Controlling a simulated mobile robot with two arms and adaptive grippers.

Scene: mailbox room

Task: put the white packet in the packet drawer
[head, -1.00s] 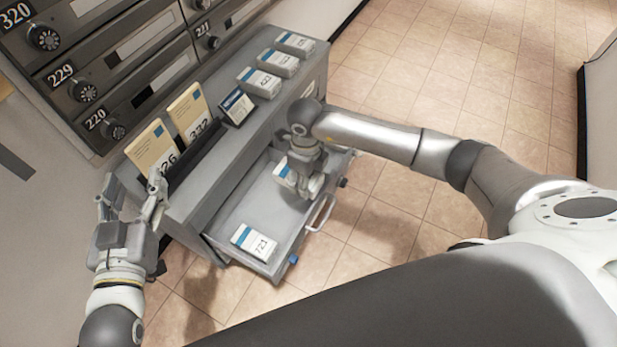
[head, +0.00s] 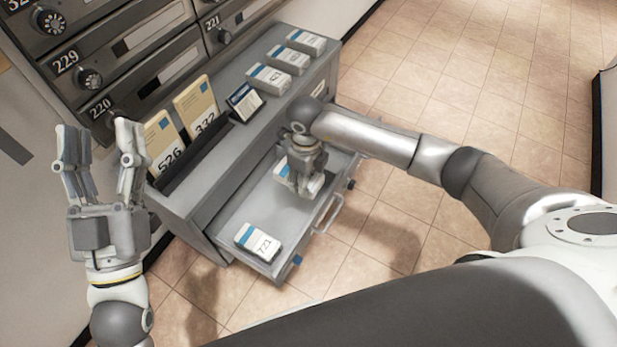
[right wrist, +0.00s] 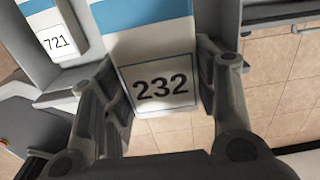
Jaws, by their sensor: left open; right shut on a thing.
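The open packet drawer (head: 248,212) sticks out of the grey cabinet. My right gripper (head: 300,185) is over the drawer, shut on a white packet with a blue band (head: 282,170), mostly hidden by the gripper in the head view. In the right wrist view this packet (right wrist: 155,50) reads 232 and sits between the fingers of the right gripper (right wrist: 160,100). Whether it touches the drawer floor I cannot tell. Another white packet, 721 (head: 258,243), lies in the drawer's near end and shows in the right wrist view (right wrist: 55,35). My left gripper (head: 100,150) is open and empty, left of the cabinet.
Several white packets (head: 288,60) lie along the cabinet top (head: 255,125). Two yellow envelopes, 526 (head: 160,135) and 332 (head: 195,102), stand in a dark rack beside a small dark-blue card (head: 244,102). Numbered mailboxes (head: 130,60) rise behind. The tiled floor at right is clear.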

